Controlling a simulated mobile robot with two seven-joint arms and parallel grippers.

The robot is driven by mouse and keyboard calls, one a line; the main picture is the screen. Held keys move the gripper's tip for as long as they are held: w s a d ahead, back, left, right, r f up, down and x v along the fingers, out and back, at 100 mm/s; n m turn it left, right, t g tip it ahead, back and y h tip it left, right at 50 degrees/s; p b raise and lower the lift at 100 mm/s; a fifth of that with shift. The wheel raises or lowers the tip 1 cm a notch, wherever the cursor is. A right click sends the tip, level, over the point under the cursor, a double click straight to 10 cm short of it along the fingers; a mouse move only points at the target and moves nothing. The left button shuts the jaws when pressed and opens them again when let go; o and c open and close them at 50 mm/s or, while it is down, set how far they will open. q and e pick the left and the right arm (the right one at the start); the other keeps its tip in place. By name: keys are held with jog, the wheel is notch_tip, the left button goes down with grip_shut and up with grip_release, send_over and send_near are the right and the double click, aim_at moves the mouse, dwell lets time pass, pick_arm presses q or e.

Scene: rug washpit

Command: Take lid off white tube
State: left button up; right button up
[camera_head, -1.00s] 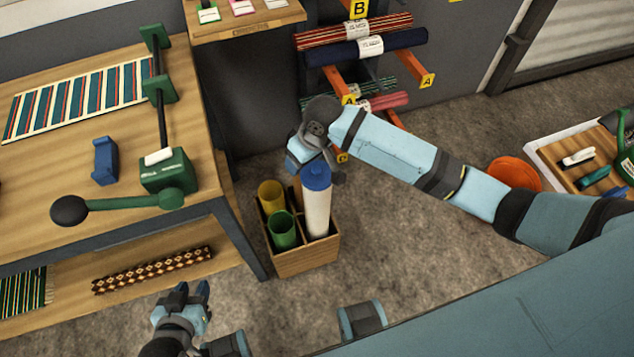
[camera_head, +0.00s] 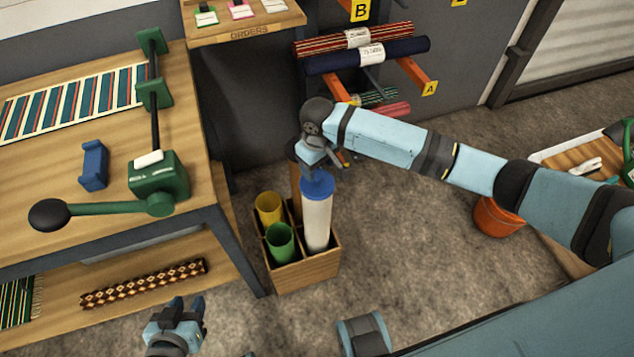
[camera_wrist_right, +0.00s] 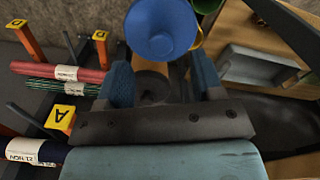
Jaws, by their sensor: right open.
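The white tube (camera_head: 316,225) stands upright in the front right compartment of a wooden crate (camera_head: 310,270). Its blue lid (camera_head: 317,186) is on its top. My right gripper (camera_head: 318,168) is just above and behind the lid, pointing down, and hides part of the lid's far side. In the right wrist view the blue lid (camera_wrist_right: 160,28) lies just beyond the two open fingers (camera_wrist_right: 165,82), not between them. My left gripper (camera_head: 186,308) is open and empty at the bottom left, above the floor.
A yellow tube (camera_head: 268,208) and a green tube (camera_head: 280,243) share the crate, with a brown tube (camera_head: 295,172) behind. The workbench (camera_head: 205,130) with a green lever press (camera_head: 160,180) stands left. A rack of rolled rugs (camera_head: 370,55) is behind. An orange bucket (camera_head: 497,217) stands right.

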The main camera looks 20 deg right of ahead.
aim_at(317, 177)
notch_tip(317, 177, down, 5)
jog(key=shift+w+f+b, duration=0.1)
jog(key=shift+w+b, duration=0.05)
jog(key=shift+b, duration=0.4)
jog(key=shift+a, duration=0.1)
jog(key=c, duration=1)
